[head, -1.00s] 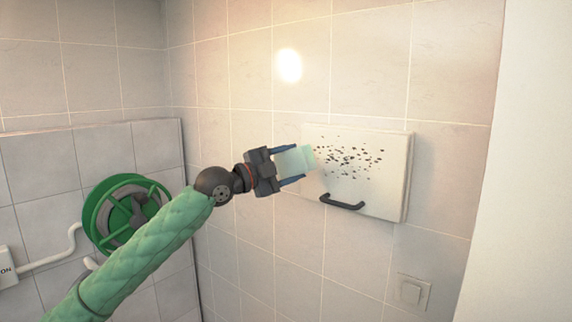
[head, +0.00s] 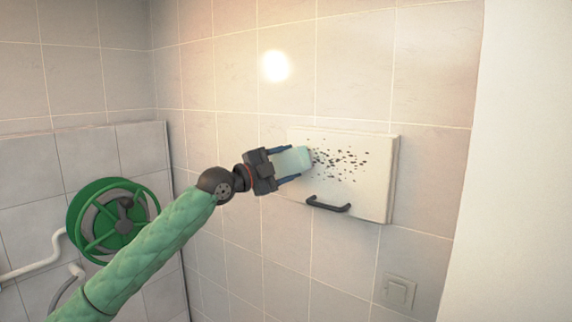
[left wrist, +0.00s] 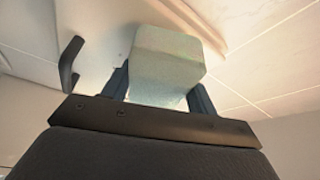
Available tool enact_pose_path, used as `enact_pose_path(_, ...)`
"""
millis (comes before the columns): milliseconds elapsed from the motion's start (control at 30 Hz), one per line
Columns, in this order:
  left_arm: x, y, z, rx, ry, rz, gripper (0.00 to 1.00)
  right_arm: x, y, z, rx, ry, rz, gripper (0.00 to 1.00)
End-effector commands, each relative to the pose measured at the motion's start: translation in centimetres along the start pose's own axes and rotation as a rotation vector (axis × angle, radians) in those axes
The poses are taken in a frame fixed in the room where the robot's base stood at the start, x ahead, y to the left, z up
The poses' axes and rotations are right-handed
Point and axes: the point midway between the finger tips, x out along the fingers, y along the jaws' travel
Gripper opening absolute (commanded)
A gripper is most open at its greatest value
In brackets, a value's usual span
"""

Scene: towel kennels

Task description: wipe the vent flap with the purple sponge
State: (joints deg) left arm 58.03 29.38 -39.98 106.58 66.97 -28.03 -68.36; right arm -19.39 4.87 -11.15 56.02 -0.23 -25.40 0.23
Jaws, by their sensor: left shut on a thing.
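The vent flap (head: 375,190) is a white square panel on the tiled wall, with a black handle (head: 328,205) near its lower edge and many dark specks (head: 338,160) across its upper middle. My left gripper (head: 288,165) is shut on a pale green-blue sponge (head: 293,160); it does not look purple. The sponge's front end overlaps the flap's left part, beside the specks. I cannot tell whether it touches the surface. In the left wrist view the sponge (left wrist: 168,55) sits between the fingers, with the handle (left wrist: 70,62) to its left. My right gripper is not in view.
A green hose reel (head: 112,218) hangs on the lower left wall with a pale pipe beside it. A light switch (head: 398,291) is below the flap at right. A pale wall edge (head: 490,200) stands at far right.

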Motion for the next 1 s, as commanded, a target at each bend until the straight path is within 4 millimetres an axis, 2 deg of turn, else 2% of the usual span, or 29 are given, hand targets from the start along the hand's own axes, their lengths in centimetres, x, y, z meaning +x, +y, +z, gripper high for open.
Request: enact_pose_path(1000, 1.2, 0.0, 0.5, -0.001, 0.0, 0.0, 0.4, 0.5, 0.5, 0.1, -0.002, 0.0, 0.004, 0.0)
